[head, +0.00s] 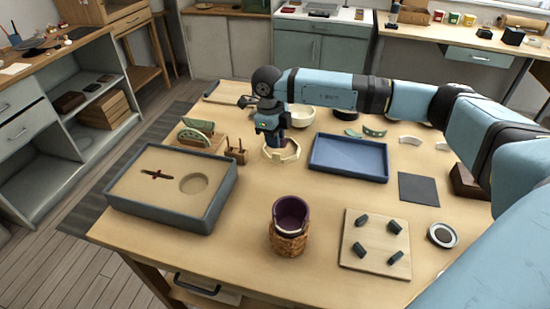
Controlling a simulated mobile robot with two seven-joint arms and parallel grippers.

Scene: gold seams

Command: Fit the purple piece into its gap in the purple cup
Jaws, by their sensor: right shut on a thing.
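The purple cup (291,212) stands upright in a brown woven holder (288,242) near the table's front edge. Its opening faces up, and the gap in its wall is hard to make out. My right gripper (274,143) points down at the middle of the table, behind the cup. It is shut on a small dark piece that looks like the purple piece, mostly hidden by the fingers. The piece is at a cream ring-shaped holder (283,153); I cannot tell whether they touch. My left gripper is not in view.
A grey-rimmed sand tray (220,200) is at left, a blue tray (350,158) at right. A pegged board (376,262) lies right of the cup. A wooden rack (205,143) stands left of my right gripper, a cream bowl (302,117) behind it. Table between holder and cup is clear.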

